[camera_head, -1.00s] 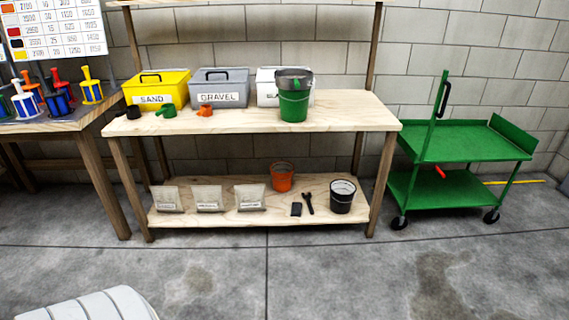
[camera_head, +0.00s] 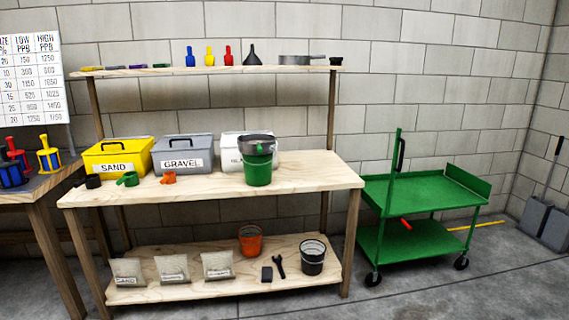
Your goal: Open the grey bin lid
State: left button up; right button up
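The grey bin (camera_head: 183,158) stands on the workbench's upper board, between a yellow bin and a white bin. Its front carries a label reading GRAVEL. Its grey lid (camera_head: 184,141) lies on top with a dark handle, and the lid looks shut. Neither of my grippers shows in the head view.
The yellow SAND bin (camera_head: 117,158) is at left, the white bin (camera_head: 232,150) at right, partly behind a green bucket (camera_head: 258,170). Small black, green and orange cups (camera_head: 168,178) sit in front. A green cart (camera_head: 420,200) stands at right. A shelf (camera_head: 220,70) hangs above.

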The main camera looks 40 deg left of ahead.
aim_at(202, 140)
jog(key=u, duration=1.7)
